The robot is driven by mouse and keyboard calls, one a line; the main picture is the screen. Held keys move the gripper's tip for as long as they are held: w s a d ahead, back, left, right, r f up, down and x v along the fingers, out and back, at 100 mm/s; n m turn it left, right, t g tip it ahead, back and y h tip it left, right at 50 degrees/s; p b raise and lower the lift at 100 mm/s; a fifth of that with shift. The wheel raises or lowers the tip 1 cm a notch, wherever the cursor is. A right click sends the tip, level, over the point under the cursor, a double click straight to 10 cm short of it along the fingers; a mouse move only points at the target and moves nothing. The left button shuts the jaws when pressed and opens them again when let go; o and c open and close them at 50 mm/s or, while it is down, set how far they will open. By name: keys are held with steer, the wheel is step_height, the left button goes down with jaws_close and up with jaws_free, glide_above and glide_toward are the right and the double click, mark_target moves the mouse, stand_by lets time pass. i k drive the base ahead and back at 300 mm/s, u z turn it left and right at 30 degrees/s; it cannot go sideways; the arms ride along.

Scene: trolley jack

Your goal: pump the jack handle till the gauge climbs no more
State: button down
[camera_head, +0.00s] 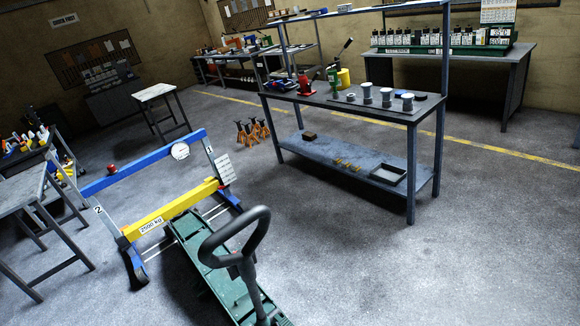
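The green trolley jack (225,284) lies on the floor at the bottom centre, its far end at the yellow beam of a press-like frame. Its dark handle (247,262) rises steeply from the near end and ends in a loop grip. The white round gauge (180,151) is on the frame's blue top bar; its reading is too small to make out. The yellow beam (172,207) is marked 2500 kg. How the jack meets the beam is not clear. My gripper is not in view, and nothing is seen touching the handle.
A grey workbench (345,106) with pots, a red jack and a lower shelf stands right of the frame. Orange stands (252,132) are on the floor behind. Grey tables (30,190) are at the left. The floor right of the jack is clear.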

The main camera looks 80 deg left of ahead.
mark_target(242, 263)
steer(key=z, duration=0.3)
steer(key=k, duration=0.95)
steer(key=u, duration=1.4)
steer(key=i, duration=1)
steer(key=z, duration=0.05)
